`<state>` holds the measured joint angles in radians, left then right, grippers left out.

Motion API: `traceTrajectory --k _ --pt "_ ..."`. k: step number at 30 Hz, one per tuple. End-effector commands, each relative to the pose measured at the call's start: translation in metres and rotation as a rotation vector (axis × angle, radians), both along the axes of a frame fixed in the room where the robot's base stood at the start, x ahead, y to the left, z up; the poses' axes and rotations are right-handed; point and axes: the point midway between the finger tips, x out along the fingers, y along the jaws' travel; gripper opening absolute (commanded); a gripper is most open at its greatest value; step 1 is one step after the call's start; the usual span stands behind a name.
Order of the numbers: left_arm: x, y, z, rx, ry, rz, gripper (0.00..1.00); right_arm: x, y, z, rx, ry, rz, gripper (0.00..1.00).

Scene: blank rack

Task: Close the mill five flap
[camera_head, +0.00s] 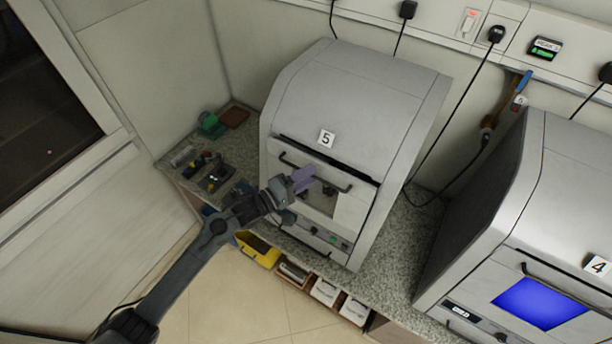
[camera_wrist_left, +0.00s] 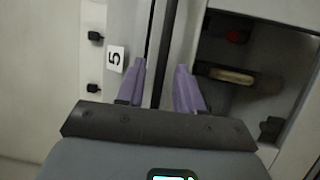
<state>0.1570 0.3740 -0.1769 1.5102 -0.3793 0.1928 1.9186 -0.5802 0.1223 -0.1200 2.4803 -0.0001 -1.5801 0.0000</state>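Mill five (camera_head: 360,95) is the grey machine with the label 5 at the back centre. A black slot (camera_head: 345,166) runs across its front below the label, with a black bar handle (camera_head: 345,188) under it. Below the handle an opening or window (camera_head: 322,203) shows dark shapes; I cannot tell how far the flap stands open. My left gripper (camera_head: 304,178), with purple fingers, is at the front near the handle; contact is unclear. My right gripper is not seen.
Mill four (camera_head: 575,200) with a blue screen stands at the right. Small tools and parts (camera_head: 210,170) lie on the speckled counter (camera_head: 390,255) left of mill five. A yellow bin (camera_head: 258,252) and white boxes (camera_head: 325,291) sit below its edge. Cables hang behind.

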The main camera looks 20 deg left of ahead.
Motion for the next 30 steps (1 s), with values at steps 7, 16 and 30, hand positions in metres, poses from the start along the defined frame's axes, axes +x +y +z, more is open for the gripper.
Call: traceTrajectory --k 7,16,30 --pt "0.0000 0.0001 0.0000 0.000 0.000 0.000 0.27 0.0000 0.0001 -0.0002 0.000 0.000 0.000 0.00" --pt "-0.0002 0.0002 0.0000 0.000 0.000 0.000 0.00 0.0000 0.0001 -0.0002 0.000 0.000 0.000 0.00" --pt "-0.0002 0.0004 -0.0001 0.000 0.000 0.001 0.00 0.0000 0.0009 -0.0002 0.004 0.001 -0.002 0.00"
